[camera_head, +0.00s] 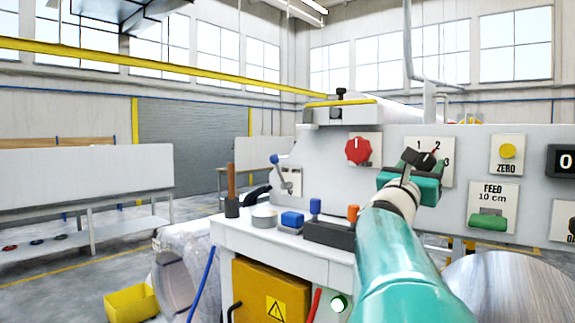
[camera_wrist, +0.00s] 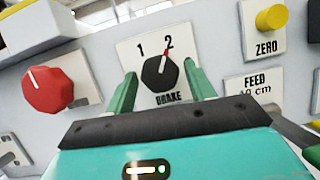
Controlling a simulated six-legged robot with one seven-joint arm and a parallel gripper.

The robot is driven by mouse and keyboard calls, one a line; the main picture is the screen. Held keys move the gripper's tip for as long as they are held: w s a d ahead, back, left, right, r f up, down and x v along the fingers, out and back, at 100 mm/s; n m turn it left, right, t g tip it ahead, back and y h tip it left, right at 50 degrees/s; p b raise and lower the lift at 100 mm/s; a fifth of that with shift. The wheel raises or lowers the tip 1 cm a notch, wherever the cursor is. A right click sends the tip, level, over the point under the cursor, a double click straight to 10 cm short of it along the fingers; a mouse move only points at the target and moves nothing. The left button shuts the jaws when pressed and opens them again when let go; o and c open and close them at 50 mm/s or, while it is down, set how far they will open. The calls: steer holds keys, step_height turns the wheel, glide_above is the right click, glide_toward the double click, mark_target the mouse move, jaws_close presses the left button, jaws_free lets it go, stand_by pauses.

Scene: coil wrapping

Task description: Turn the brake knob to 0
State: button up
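The black brake knob (camera_wrist: 160,74) sits on a white plate (camera_wrist: 137,54) marked BRAKE. Its red pointer mark is up and slightly right, at the 2 in the wrist view. The 1 is to the left of the 2; a 3 shows at the plate's right in the head view, and no 0 can be read. My gripper (camera_wrist: 161,68) is open, with one green finger on each side of the knob. I cannot tell whether the fingers touch it. In the head view my gripper (camera_head: 411,180) is in front of the plate and partly covers it.
A red knob (camera_wrist: 47,90) is left of the brake plate. A yellow ZERO button (camera_wrist: 271,18) and a green FEED control (camera_head: 488,220) are to the right.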

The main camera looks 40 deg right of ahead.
steer(key=c, duration=0.7)
steer(key=shift+s+n, duration=0.1)
steer(key=shift+n, duration=0.4)
steer(key=n+t, duration=0.2)
steer(key=n, duration=0.2)
steer(key=n+t+y, duration=0.1)
steer(key=n+t, duration=0.1)
steer(key=n, duration=0.1)
steer(key=shift+s+n, duration=0.15)
steer(key=shift+n, duration=0.25)
steer(key=n+t+y, duration=0.1)
steer(key=n, duration=0.2)
steer(key=n+t+y, duration=0.1)
steer(key=n, duration=0.3)
steer(key=shift+s+d+r+t, duration=0.1)
steer(key=shift+s+r+t, duration=0.1)
steer(key=shift+t, duration=0.2)
steer(key=n+y, duration=0.1)
steer(key=n, duration=0.2)
steer(key=n+y, duration=0.2)
steer(key=n, duration=0.2)
steer(key=shift+s+d+r, duration=0.1)
steer(key=shift+s+r, duration=0.05)
steer(key=shift+s, duration=0.05)
steer(key=n, duration=0.2)
steer(key=n+y, duration=0.1)
steer(key=n, duration=0.1)
steer(key=n+g+y, duration=0.1)
steer(key=n, duration=0.1)
steer(key=shift+r, duration=0.25)
